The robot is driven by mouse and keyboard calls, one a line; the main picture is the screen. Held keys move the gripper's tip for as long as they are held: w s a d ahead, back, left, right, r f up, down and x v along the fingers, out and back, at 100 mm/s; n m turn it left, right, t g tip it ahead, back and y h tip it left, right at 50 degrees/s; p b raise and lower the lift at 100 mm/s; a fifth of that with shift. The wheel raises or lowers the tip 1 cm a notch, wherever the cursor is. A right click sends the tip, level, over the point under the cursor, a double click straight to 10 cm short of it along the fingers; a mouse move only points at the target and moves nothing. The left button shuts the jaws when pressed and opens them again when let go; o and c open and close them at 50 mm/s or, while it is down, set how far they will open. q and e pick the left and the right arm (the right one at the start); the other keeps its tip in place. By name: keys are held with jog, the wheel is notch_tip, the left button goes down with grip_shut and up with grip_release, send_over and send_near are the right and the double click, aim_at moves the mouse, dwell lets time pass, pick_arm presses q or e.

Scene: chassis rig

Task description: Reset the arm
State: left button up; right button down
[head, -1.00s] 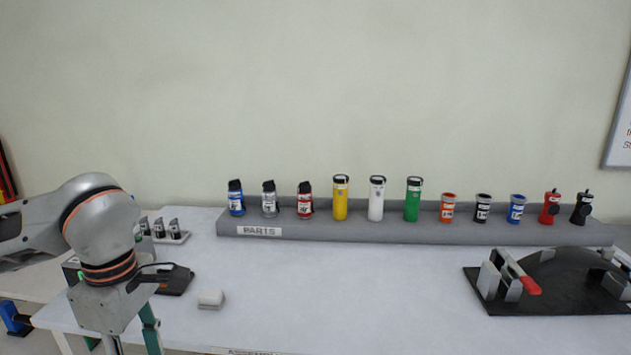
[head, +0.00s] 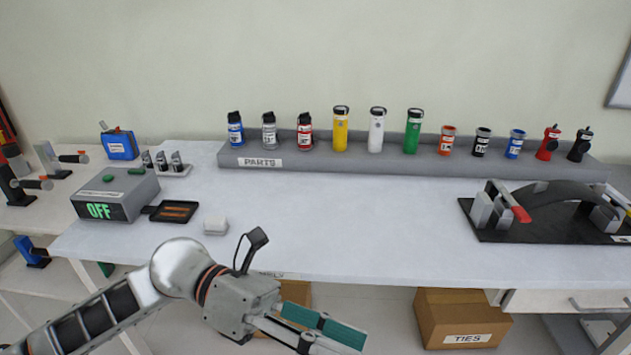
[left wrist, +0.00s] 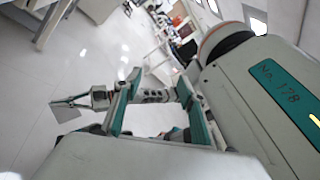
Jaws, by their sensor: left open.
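My left arm comes in from the lower left in the head view. Its left gripper (head: 318,333) hangs in front of the table's near edge, over the floor, with teal finger pads pointing right. It is open and empty. In the left wrist view its two teal fingers (left wrist: 155,105) stand apart with nothing between them. My right gripper does not show in the head view.
The white table (head: 330,225) has clear room in its middle. A grey parts rack (head: 400,162) with several coloured containers stands at the back. A black fixture (head: 540,232) is at right. A box marked OFF (head: 115,195), a small tray (head: 174,212) and a white block (head: 215,225) are at left.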

pick_arm(q)
jog(key=w+a+r+n+t+h, duration=0.1)
jog(key=w+r+n+t+h, duration=0.1)
jog(key=w+n+t+h, duration=1.05)
jog(key=w+a+f+n+t+y, duration=0.2)
jog(key=a+f+n+t+y, duration=0.25)
jog(key=n+y, duration=0.35)
jog(key=w+a+f+n+t+y, duration=0.25)
jog(key=f+n+t+y, duration=0.35)
jog(key=n, duration=0.5)
jog(key=s+a+f+n+y, duration=0.1)
jog(key=a+f+n+y, duration=0.3)
jog(key=f, duration=0.4)
jog(key=s+a+f+n+y, duration=0.1)
jog(key=a+f+n+y, duration=0.3)
jog(key=f, duration=0.3)
jog(key=s+a+f+n+g+y, duration=0.1)
jog(key=s+a+f+n+g, duration=0.2)
jog(key=s+f, duration=0.3)
jog(key=s+a+f+n+g+y, duration=0.2)
jog(key=s+f, duration=0.4)
jog(key=f, duration=0.5)
jog(key=shift+s+a+n+g, duration=0.3)
jog(key=shift+a+n+g, duration=0.1)
jog(key=shift+a+n, duration=0.6)
jog(key=shift+a+y, duration=0.1)
jog(key=shift+y, duration=0.15)
